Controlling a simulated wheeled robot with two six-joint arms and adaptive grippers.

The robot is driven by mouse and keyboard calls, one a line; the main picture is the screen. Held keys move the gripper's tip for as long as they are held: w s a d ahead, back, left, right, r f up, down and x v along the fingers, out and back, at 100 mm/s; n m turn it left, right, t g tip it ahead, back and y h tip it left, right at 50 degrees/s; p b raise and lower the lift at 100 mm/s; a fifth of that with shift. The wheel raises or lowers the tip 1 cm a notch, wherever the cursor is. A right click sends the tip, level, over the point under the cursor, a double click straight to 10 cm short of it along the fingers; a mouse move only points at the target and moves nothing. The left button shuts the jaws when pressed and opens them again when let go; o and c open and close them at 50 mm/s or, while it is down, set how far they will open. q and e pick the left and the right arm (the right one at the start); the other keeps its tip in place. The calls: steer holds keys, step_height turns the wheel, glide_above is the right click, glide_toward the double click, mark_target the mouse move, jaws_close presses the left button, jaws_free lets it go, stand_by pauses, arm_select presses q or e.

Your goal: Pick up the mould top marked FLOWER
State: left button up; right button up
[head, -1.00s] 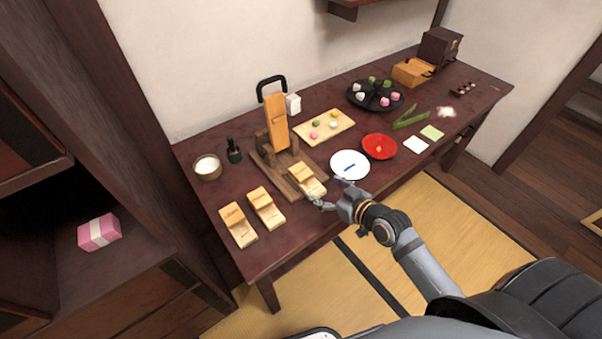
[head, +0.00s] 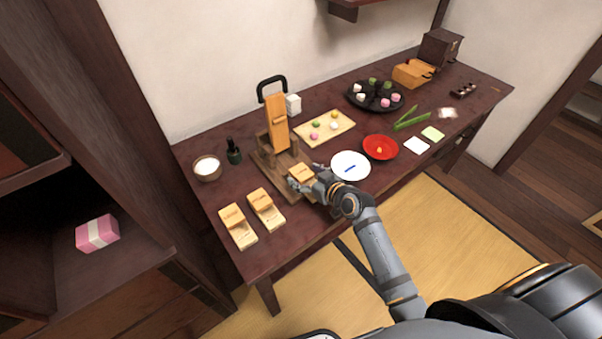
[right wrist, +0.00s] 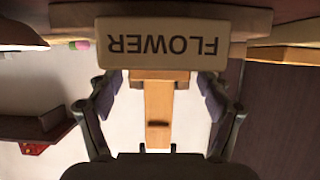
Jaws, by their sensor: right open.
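The mould top marked FLOWER (right wrist: 158,45) shows in the right wrist view with its label upside down, as a pale wooden block. In the head view it is the wooden block (head: 301,172) at the front of the dark wooden stand. My right gripper (head: 300,184) is at that block, partly covering it. In the right wrist view my right gripper (right wrist: 160,95) is open, with one finger on each side just below the label in the picture. Contact cannot be made out. My left gripper is not in view.
Two more wooden moulds (head: 237,226) (head: 266,209) stand to the left. An upright orange wooden piece (head: 277,122) rises from the stand behind. A white plate (head: 350,166) is close to the right of my gripper, and a red bowl (head: 380,147) is beyond it.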

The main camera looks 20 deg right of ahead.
steer(key=shift+c, duration=0.8)
steer(key=c, duration=1)
step_height(320, 180, up, 3)
steer(key=shift+f, duration=0.15)
steer(key=s+d+r+p, duration=0.8)
steer(key=s+r+p, duration=0.1)
steer(key=s+r, duration=0.1)
steer(key=shift+s+d+r, duration=0.15)
steer(key=shift+s+r, duration=0.05)
steer(key=shift+s, duration=0.5)
